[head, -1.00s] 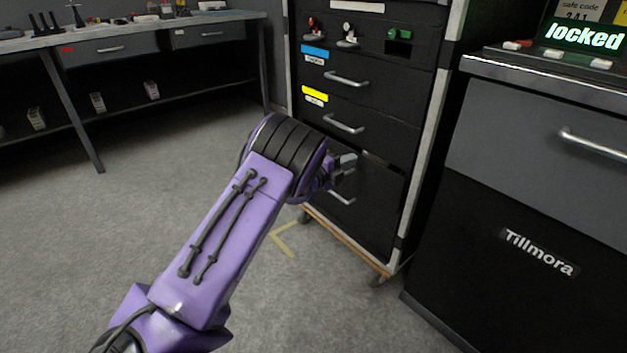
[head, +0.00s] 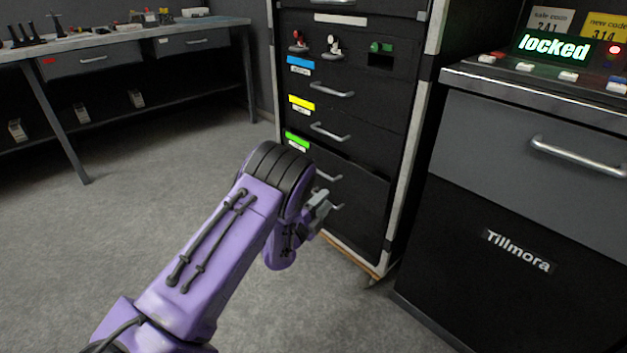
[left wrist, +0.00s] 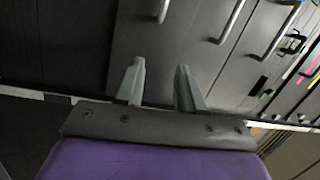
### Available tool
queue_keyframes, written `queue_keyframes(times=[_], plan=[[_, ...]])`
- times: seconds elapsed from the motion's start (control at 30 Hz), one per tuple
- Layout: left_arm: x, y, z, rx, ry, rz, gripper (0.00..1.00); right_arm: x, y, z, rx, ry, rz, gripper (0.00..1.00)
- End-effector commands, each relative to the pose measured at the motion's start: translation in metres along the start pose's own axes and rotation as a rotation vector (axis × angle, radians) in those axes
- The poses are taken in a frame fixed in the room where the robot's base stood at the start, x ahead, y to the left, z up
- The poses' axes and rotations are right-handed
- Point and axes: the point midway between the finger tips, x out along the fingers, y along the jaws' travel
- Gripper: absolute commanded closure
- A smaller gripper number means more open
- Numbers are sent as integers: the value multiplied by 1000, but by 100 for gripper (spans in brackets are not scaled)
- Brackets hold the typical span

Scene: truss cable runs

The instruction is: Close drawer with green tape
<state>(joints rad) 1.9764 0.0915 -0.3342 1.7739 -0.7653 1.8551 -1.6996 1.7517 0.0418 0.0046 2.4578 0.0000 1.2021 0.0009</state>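The drawer with green tape (head: 297,141) is the third taped drawer down in the black cabinet, below the blue and yellow ones. Its front looks nearly level with its neighbours, but I cannot tell if it is fully shut. Its handle (head: 328,175) is partly hidden by my purple left arm. My left gripper (head: 318,203) is in front of the lower cabinet fronts, below that handle. In the left wrist view, the left gripper (left wrist: 160,88) has its two grey fingers apart with nothing between them, facing dark fronts with handles. My right gripper is not in view.
The yellow-tape drawer (head: 301,103) and blue-tape drawer (head: 300,66) above look shut. A grey and black Tillmora cabinet (head: 518,250) stands close on the right. A workbench (head: 95,45) stands at the back left. The grey floor left of the cabinet is clear.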

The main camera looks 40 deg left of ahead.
Motion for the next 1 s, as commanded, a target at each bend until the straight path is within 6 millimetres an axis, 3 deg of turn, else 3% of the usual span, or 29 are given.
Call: queue_keyframes(times=[0.13,0.33,0.47,0.8,1.0], plan=[[21,18,1,-17,-311,-114,62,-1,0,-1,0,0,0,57],[21,16,23,51,-593,-125,62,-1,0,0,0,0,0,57],[29,18,32,91,-604,-107,62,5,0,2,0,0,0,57],[88,10,74,89,-603,-110,62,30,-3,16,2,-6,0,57],[105,5,83,91,-599,-107,62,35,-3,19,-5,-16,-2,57]])
